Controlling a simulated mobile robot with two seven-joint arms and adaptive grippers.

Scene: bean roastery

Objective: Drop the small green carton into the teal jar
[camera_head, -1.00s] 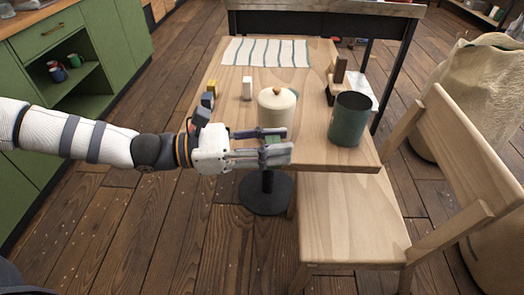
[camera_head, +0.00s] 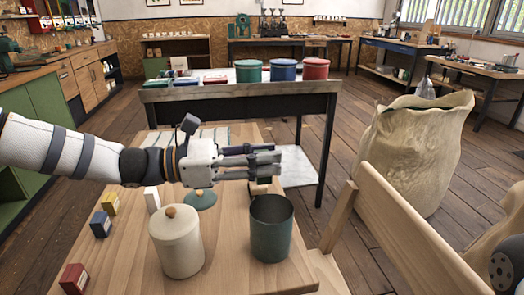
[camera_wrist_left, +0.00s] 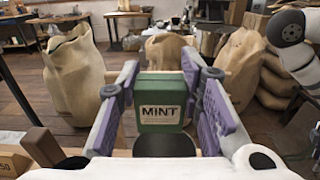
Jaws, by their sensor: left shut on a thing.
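The small green carton (camera_wrist_left: 161,103), labelled MINT, is upright between the fingers of my left gripper (camera_wrist_left: 160,100) in the left wrist view. In the head view the left gripper (camera_head: 262,165) is shut and hides most of the carton. The teal jar (camera_head: 271,232) stands open and upright on the wooden table, just below and in front of the gripper in the picture. In the wrist view a dark round opening, seemingly the jar's mouth (camera_wrist_left: 155,144), shows below the carton. My right gripper is not in view.
A cream lidded canister (camera_head: 176,245) stands left of the jar. A teal lid (camera_head: 199,199) and small red, blue, yellow and white blocks lie on the table (camera_head: 130,262). A wooden chair (camera_head: 400,245) stands at the right. A dark bench (camera_head: 240,115) holds canisters behind.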

